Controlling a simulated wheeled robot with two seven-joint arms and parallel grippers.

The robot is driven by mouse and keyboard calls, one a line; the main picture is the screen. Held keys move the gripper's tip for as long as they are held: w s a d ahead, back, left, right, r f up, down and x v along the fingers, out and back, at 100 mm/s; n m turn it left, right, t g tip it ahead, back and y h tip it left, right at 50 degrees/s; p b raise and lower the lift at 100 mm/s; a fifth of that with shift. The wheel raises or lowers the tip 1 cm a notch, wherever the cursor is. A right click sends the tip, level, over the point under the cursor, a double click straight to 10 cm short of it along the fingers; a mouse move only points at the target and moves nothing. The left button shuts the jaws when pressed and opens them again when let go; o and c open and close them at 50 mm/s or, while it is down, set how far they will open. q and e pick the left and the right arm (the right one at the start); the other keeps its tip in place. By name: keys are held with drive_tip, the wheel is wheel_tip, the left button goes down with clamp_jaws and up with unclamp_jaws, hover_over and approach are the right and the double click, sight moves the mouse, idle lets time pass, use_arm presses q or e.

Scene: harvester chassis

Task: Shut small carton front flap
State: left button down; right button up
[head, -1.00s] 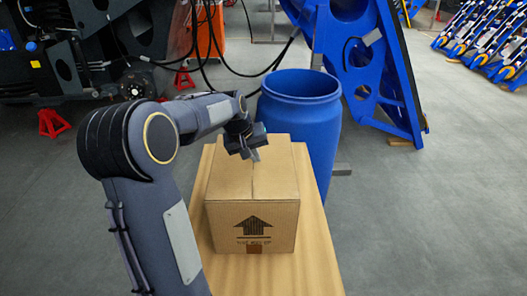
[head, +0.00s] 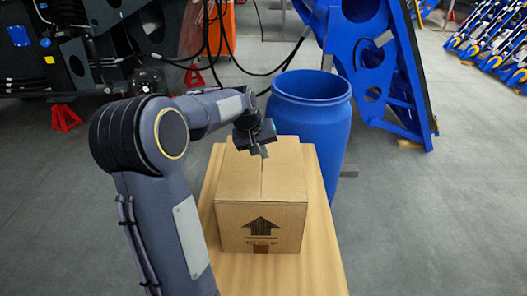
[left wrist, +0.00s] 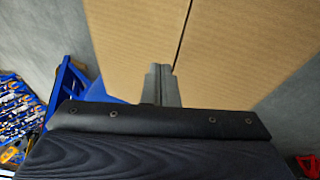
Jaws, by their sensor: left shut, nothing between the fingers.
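The small carton (head: 262,228) stands on a wooden table in the head view, with an up-arrow printed on its near face. Its top flaps lie flat and meet at a centre seam; no flap stands up in view. My left gripper (head: 262,152) is above the far part of the carton top, shut and empty, fingers pointing down. In the left wrist view the closed fingertips (left wrist: 160,72) are over the carton top (left wrist: 230,50), close to the seam. I cannot tell whether they touch the cardboard. My right gripper is not in view.
The wooden table (head: 305,270) is narrow, with bare wood in front of the carton. A blue barrel (head: 325,130) stands just behind it. A blue metal frame (head: 385,75) is at the back, and a red stand (head: 66,117) at left. Floor at right is clear.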

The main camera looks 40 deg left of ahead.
use_arm(q)
wheel_tip(320, 180, up, 4)
drive_tip(key=p, duration=0.2)
drive_tip(key=shift+f+p, duration=0.15)
drive_tip(key=shift+p, duration=0.2)
drive_tip(key=b+v, duration=0.1)
drive_tip(key=v, duration=0.9)
drive_tip(key=s+d+f+m+h, duration=0.1)
drive_tip(key=s+d+f+m, duration=0.1)
drive_tip(key=s+d, duration=0.5)
drive_tip(key=s+d+f+m+h, duration=0.1)
drive_tip(key=s+d+f+m, duration=0.1)
drive_tip(key=s+d+f, duration=0.3)
drive_tip(key=s+d+f+m+t+h, duration=0.1)
drive_tip(key=s+d+f+m, duration=0.2)
drive_tip(key=s+d, duration=0.5)
drive_tip(key=d+f, duration=0.1)
drive_tip(key=d, duration=0.3)
drive_tip(key=shift+s+f, duration=0.2)
drive_tip(key=shift+s, duration=0.2)
